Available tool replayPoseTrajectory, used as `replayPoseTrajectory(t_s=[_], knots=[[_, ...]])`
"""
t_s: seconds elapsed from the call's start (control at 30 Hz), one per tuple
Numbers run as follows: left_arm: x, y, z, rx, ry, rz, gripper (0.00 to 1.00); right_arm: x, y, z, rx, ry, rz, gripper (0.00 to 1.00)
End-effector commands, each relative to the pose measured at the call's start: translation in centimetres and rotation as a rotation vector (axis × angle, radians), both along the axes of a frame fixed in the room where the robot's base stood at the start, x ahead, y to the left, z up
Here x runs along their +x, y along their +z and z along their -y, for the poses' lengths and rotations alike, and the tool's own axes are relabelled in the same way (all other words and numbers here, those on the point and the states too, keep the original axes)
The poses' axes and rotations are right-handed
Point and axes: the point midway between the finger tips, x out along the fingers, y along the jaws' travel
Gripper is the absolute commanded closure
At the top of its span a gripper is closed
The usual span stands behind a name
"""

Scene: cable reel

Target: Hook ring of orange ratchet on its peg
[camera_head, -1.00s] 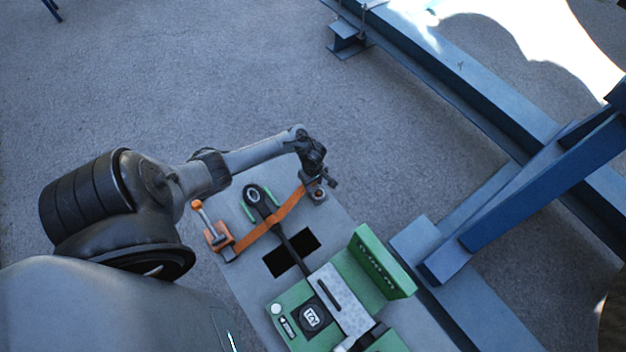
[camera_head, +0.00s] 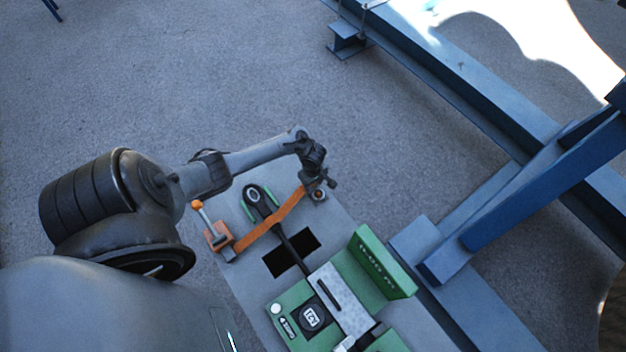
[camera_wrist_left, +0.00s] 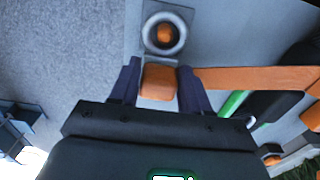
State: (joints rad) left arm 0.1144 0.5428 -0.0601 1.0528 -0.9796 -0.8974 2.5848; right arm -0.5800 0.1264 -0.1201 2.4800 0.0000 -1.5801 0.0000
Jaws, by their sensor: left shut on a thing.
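The orange ratchet (camera_head: 219,238) with its upright lever sits at the left edge of the grey board. Its orange strap (camera_head: 268,222) runs up and right across the board to my left gripper (camera_head: 322,180). In the left wrist view my left gripper (camera_wrist_left: 158,78) is shut on the strap's orange end block (camera_wrist_left: 158,83). Just beyond the fingertips a grey ring (camera_wrist_left: 150,34) surrounds the orange-topped peg (camera_wrist_left: 165,34) as seen from above. I cannot tell how far down the ring sits. The peg also shows in the head view (camera_head: 318,195). My right gripper is not in view.
A black-handled tool (camera_head: 258,203) in green holders lies under the strap. A dark rectangular opening (camera_head: 291,253) and a green device (camera_head: 385,262) are nearer on the board. Blue steel beams (camera_head: 470,95) stand to the right.

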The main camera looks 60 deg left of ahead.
Motion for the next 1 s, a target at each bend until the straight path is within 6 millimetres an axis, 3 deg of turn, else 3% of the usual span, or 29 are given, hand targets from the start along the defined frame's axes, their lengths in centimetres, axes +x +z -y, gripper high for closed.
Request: replayPoseTrajectory(t_s=[0.87,0.9,1.0], knots=[[0.05,-0.83,0.02,0.0,-0.001,0.001,0.92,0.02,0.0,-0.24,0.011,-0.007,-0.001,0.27],[0.05,-0.83,0.02,0.0,-0.001,0.001,0.49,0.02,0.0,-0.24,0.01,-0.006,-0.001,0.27],[0.04,-0.83,0.01,0.0,-0.001,0.001,0.33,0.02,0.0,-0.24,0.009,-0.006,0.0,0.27]])
